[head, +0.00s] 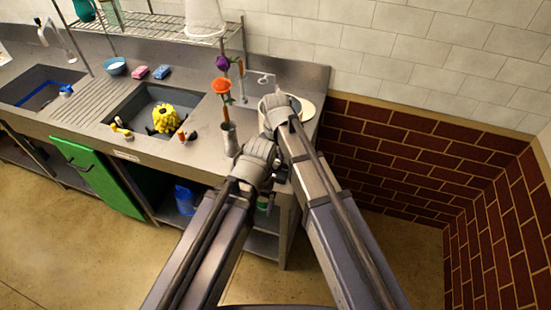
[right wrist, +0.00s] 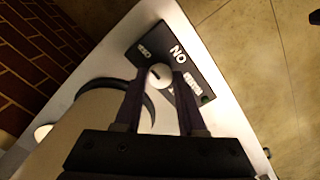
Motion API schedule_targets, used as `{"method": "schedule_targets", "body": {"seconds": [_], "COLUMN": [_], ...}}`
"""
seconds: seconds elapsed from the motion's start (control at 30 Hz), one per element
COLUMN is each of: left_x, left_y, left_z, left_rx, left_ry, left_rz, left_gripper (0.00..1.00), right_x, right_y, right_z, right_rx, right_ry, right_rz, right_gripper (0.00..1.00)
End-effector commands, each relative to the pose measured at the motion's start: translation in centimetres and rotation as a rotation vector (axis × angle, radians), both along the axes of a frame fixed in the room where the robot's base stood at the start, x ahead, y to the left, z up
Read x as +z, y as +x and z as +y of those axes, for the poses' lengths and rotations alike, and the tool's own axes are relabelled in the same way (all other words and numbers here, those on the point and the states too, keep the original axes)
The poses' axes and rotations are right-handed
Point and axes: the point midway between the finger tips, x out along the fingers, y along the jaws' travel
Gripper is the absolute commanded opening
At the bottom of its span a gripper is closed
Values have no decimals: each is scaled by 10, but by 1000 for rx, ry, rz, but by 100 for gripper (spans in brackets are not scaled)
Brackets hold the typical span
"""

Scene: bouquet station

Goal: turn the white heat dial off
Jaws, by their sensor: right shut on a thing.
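The white heat dial (right wrist: 160,76) is a small round knob with a dark mark, on a black panel (right wrist: 205,82) with white lettering, in the right wrist view. My right gripper (right wrist: 160,80) is shut on it, one dark finger on each side. In the head view my right gripper (head: 273,103) is at the right end of the counter, and the dial is hidden there. My left gripper (head: 262,150) is near the counter's front edge, left of and below the right one; its fingers are hidden.
A pale round object (head: 301,109) is beside my right gripper. A metal vase (head: 229,139) with an orange flower (head: 221,86) stands just left of the grippers. A sink (head: 139,103) holds yellow flowers (head: 165,117). A brick wall (head: 385,145) borders the right side.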

Motion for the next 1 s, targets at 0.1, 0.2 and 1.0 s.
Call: {"method": "schedule_targets", "body": {"seconds": [0.1,0.2,1.0], "left_x": [0,0,14], "left_y": [0,0,0], "left_z": [0,0,0], "left_rx": [0,0,0], "left_ry": [0,0,0], "left_rz": [0,0,0], "left_gripper": [93,93,93], "right_x": [0,0,14], "right_y": [0,0,0], "right_z": [0,0,0], "right_rx": [1,1,0], "right_ry": [0,0,0], "right_rz": [1,1,0], "right_gripper": [0,0,69]}}
